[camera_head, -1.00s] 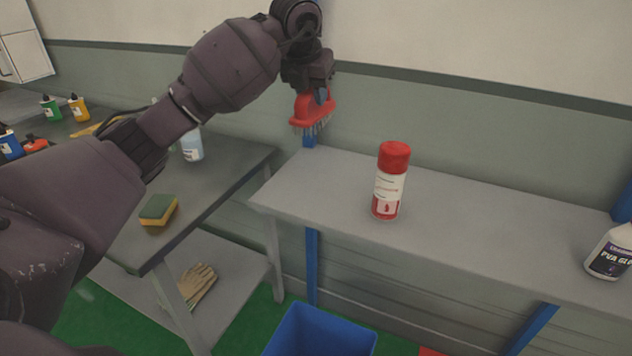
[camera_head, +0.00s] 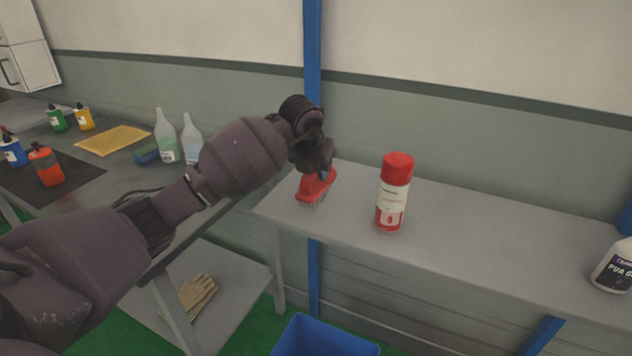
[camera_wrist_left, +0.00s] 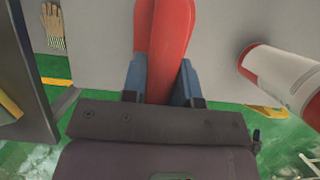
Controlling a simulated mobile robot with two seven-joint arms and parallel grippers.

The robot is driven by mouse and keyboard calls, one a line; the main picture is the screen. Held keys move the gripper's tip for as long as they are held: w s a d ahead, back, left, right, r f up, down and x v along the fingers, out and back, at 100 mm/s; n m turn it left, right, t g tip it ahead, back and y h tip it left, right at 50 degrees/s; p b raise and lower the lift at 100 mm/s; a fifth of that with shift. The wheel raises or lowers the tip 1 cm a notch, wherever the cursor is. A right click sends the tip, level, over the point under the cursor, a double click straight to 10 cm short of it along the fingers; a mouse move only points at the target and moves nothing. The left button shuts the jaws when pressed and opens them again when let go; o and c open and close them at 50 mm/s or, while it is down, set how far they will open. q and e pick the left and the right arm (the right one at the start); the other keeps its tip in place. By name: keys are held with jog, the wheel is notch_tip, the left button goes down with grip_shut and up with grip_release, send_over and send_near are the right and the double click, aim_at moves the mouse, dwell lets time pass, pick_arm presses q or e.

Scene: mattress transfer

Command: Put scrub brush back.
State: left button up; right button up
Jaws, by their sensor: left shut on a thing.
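The red scrub brush (camera_head: 316,187) is at the left end of the grey wall shelf (camera_head: 470,232), bristles down. I cannot tell whether the bristles touch the shelf or hover just above it. My left gripper (camera_head: 322,172) is shut on the brush from above. In the left wrist view the red brush handle (camera_wrist_left: 164,45) runs between the two blue fingers of my left gripper (camera_wrist_left: 160,82). My right gripper is not in view.
A red and white spray can (camera_head: 393,195) stands close to the right of the brush. A white glue bottle (camera_head: 615,265) is at the far right. A workbench (camera_head: 215,218) with bottles is left. A blue bin (camera_head: 322,338) is below. The shelf between can and glue is clear.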

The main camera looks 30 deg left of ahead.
aim_at(316, 182)
pick_arm(q)
notch_tip(316, 182, down, 3)
jog(key=shift+f, duration=0.3)
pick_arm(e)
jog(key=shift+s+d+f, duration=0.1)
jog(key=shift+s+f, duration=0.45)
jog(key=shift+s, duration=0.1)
